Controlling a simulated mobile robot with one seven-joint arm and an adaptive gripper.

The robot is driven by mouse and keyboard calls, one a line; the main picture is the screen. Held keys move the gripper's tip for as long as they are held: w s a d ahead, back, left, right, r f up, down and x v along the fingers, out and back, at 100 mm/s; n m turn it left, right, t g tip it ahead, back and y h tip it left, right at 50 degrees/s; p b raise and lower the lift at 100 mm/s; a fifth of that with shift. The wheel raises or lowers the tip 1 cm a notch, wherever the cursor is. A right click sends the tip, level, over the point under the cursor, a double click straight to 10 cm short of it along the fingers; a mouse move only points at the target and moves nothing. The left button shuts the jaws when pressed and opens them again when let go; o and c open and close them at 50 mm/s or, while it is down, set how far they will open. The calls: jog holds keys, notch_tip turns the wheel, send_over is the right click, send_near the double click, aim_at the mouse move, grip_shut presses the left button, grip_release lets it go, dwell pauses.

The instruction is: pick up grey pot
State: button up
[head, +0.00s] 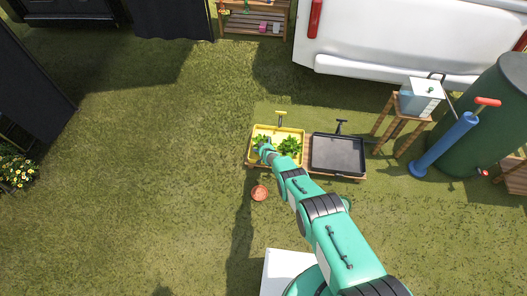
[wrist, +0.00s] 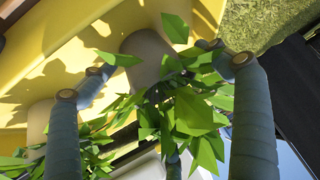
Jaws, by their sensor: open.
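In the wrist view a grey-beige pot (wrist: 149,52) with a green leafy plant (wrist: 185,118) stands in the yellow tray (wrist: 75,45). My gripper (wrist: 160,75) is open, with a finger on either side of this pot and its leaves. Whether the fingers touch the pot cannot be told. A second pale pot (wrist: 38,120) with leaves shows at the lower left, partly hidden by a finger. In the head view my gripper (head: 264,147) is over the left part of the yellow tray (head: 250,158). A leafy plant (head: 289,146) stands right of it; the pots are hidden there.
A black tray (head: 338,153) lies right of the yellow one on a low wooden stand. A small terracotta pot (head: 259,193) is on the grass in front. A blue pump (head: 445,144) and a wooden stool (head: 402,127) are at the right.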

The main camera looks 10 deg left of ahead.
jog(key=shift+w+a+f+b, duration=0.1)
jog(key=shift+w+f+b, duration=0.2)
jog(key=shift+c, duration=0.5)
jog(key=shift+r, duration=0.1)
jog(key=c, duration=1.3)
